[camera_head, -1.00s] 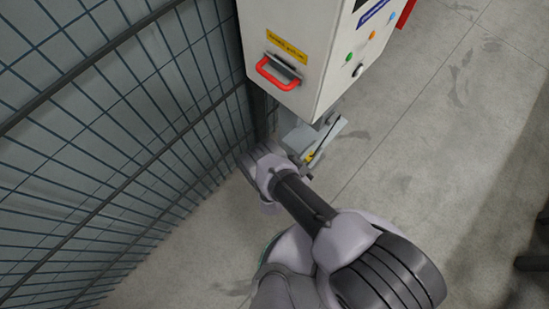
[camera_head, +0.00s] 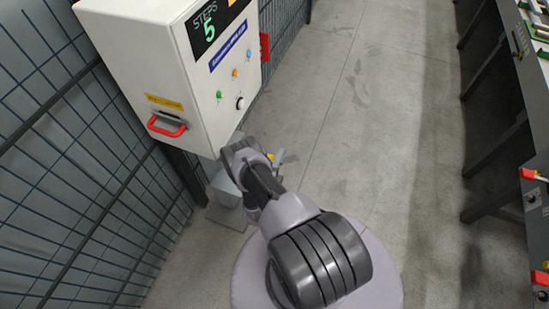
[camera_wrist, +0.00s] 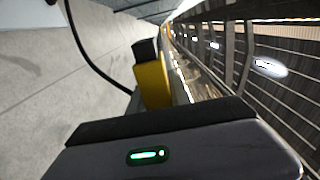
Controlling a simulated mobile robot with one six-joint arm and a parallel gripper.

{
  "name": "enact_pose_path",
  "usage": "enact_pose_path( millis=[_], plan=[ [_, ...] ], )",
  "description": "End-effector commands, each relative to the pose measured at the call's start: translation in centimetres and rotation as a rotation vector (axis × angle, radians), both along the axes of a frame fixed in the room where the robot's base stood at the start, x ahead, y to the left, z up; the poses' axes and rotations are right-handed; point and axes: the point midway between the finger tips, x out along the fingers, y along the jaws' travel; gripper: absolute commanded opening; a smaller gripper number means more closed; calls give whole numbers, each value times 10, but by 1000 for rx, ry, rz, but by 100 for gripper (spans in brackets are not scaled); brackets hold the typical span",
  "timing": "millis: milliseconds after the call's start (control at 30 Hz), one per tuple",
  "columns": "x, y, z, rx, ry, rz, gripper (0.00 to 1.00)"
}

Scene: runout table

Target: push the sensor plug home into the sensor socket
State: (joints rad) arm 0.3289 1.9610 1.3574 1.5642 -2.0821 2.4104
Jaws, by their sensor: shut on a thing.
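The sensor plug (camera_wrist: 152,84) is a yellow block with a black top, close in front of my gripper (camera_wrist: 148,104) in the wrist view. A black cable curves near its left side. My gripper is shut on the plug; the fingertips are mostly hidden behind the dark gripper body. In the head view a small yellow spot of the plug (camera_head: 270,156) shows beyond my wrist, below the white control cabinet. I cannot make out the sensor socket in either view.
The white cabinet (camera_head: 165,75) with a red handle (camera_head: 167,127) and a "STEPS 5" display stands just beyond my arm. Mesh fence (camera_head: 80,170) runs along the left. A dark-legged table (camera_head: 497,160) stands at the right. The floor between is clear.

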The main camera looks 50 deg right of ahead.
Motion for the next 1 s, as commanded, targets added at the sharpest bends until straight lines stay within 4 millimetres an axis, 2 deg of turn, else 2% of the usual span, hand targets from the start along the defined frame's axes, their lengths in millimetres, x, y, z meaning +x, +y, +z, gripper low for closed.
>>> enact_pose_path(
  millis=[100, 500, 700, 1000],
  plan=[
    [1, 1, 2, 1, -2, 1, 0],
    [46, 19, -1, -1, -1, 2, 0],
    [53, 23, 0, 0, 1, 2, 0],
    [53, 23, 0, 0, 0, 1, 0]
  ],
)
